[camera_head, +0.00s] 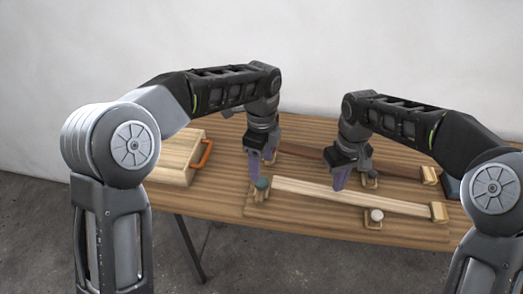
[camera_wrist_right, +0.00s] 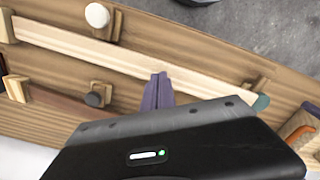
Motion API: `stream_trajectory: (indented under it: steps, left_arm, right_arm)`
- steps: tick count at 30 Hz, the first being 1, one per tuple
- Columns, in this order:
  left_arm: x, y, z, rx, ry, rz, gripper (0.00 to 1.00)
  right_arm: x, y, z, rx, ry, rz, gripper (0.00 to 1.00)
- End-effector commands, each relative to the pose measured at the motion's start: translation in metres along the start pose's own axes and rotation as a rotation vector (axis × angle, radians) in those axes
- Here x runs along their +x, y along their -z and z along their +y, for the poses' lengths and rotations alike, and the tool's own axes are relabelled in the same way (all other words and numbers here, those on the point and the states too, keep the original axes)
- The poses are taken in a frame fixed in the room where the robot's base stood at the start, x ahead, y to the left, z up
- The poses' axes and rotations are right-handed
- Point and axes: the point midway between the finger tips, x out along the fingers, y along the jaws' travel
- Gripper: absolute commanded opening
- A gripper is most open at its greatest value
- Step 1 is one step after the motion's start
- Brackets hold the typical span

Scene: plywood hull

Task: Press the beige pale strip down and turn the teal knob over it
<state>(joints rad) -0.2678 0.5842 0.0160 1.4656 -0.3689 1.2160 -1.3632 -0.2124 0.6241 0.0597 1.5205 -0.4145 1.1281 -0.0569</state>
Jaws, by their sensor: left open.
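The beige pale strip (camera_head: 305,189) lies lengthwise along a wooden board, its right end at a small wooden block (camera_head: 438,211). The teal knob (camera_head: 262,183) is at its left end; it also shows in the right wrist view (camera_wrist_right: 262,103). I cannot tell whether the strip lies fully flat. My left gripper (camera_head: 262,178) is open, with its fingers just above and beside the teal knob. My right gripper (camera_head: 338,187) is shut and empty, fingertips pointing down at the strip's middle; the right wrist view shows its purple fingers (camera_wrist_right: 158,92) together at the strip's edge. Contact is unclear.
A white knob (camera_head: 376,215) stands in front of the strip. A brown strip (camera_head: 308,152) lies behind it, near a dark grey knob (camera_wrist_right: 95,97). A dark blue thing (camera_head: 452,188) is at the right.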

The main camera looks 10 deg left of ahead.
Motion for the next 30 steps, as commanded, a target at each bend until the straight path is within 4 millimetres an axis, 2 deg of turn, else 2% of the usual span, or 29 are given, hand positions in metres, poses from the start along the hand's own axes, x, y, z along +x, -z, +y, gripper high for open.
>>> stream_trajectory:
  steps: [6, 12, 23, 30]
  left_arm:
    - [0.041, 0.000, 0.001, 0.001, -0.003, 0.000, 0.63]
    - [0.062, 0.000, 0.000, -0.001, -0.001, 0.000, 0.63]
    - [0.066, 0.000, 0.000, -0.001, -0.001, 0.000, 0.63]
    - [0.066, 0.000, 0.000, -0.001, 0.000, 0.000, 0.43]
  right_arm:
    - [0.000, 0.000, 0.000, 0.000, 0.000, 0.000, 0.00]
    - [0.000, 0.000, 0.000, 0.000, 0.000, 0.000, 0.00]
    - [0.000, 0.000, 0.000, 0.000, 0.000, 0.000, 0.00]
    - [0.000, 0.000, 0.000, 0.000, 0.000, 0.000, 0.00]
